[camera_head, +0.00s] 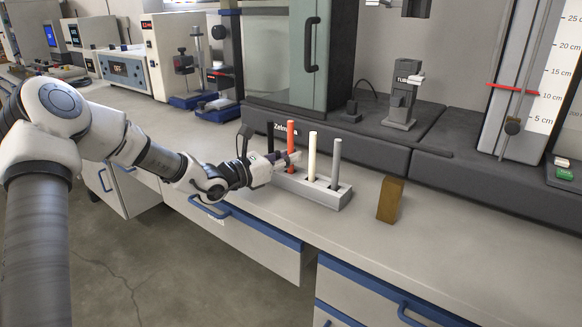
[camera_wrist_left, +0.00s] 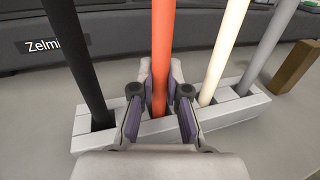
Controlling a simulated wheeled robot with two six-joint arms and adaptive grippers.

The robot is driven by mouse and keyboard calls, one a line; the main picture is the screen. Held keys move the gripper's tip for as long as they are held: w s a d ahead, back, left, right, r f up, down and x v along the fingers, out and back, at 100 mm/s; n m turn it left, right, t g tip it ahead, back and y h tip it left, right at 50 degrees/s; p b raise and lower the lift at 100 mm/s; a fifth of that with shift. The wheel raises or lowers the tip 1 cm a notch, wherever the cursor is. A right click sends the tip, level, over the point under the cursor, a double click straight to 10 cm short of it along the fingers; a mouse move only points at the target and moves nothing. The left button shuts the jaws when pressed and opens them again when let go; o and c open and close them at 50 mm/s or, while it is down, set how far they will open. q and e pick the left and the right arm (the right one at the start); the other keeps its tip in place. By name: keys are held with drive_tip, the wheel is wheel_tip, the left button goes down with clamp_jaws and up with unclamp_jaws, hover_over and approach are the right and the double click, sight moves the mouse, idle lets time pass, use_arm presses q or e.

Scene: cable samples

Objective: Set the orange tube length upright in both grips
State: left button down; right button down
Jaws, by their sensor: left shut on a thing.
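The orange tube length (camera_head: 290,136) stands upright in the grey slotted holder (camera_head: 327,199), between a black tube and a white tube. My left gripper (camera_head: 287,160) is shut on the orange tube, low down near the holder. In the left wrist view, the orange tube (camera_wrist_left: 162,60) stands between the two fingers (camera_wrist_left: 160,112), and the holder (camera_wrist_left: 238,108) runs behind and to both sides. The lower end of the orange tube is hidden by the fingers and the holder. My right gripper is not in view.
A black tube (camera_wrist_left: 80,60), a white tube (camera_head: 312,155) and a grey tube (camera_head: 335,165) stand in the same holder. A brown block (camera_head: 390,200) stands to the right on the bench. A dark equipment base (camera_head: 370,150) lies behind. The bench front right is clear.

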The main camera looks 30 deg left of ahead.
use_arm(q)
drive_tip(key=shift+r+p, duration=1.05)
drive_tip(key=shift+r, duration=0.85)
drive_tip(key=shift+f, duration=0.1)
